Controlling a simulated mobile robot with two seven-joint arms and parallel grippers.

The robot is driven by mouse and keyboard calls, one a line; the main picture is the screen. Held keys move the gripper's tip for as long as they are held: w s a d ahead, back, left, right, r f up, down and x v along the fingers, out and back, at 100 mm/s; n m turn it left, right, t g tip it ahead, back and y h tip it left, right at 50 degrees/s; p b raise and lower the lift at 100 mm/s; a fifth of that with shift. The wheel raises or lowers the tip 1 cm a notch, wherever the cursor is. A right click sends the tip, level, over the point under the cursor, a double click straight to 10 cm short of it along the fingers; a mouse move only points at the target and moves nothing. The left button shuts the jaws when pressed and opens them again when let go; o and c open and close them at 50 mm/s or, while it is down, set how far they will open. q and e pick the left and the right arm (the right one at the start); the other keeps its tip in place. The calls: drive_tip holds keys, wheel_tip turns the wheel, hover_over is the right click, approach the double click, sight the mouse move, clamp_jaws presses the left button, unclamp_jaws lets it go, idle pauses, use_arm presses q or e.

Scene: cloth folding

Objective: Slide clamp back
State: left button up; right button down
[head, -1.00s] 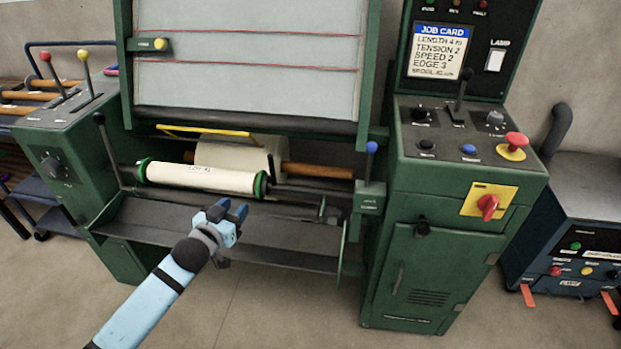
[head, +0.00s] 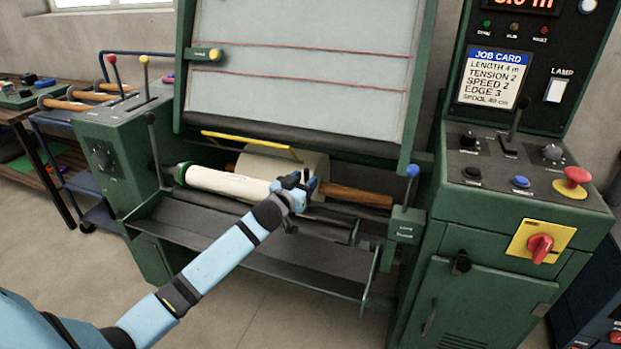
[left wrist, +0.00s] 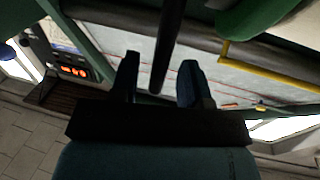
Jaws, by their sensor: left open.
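My left gripper (head: 303,184) is open in front of the right end of the white roll (head: 225,183) on the machine's lower spindle. A green collar (head: 181,173) shows at the roll's left end; the right end's collar is hidden behind my gripper. In the left wrist view, a dark bar (left wrist: 168,45) shows between the open fingers (left wrist: 158,70), and a large green rounded part (left wrist: 255,15) is at the upper right. I cannot tell whether the fingers touch the bar. My right gripper is not in view.
A blue-knobbed lever (head: 412,171) stands on a green block right of the spindle. A yellow bar (head: 250,143) hangs above the roll. A grey tray (head: 250,252) lies below. The control cabinet (head: 500,250) bounds the right side.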

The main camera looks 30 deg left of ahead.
use_arm(q)
drive_tip(key=shift+w, duration=1.7)
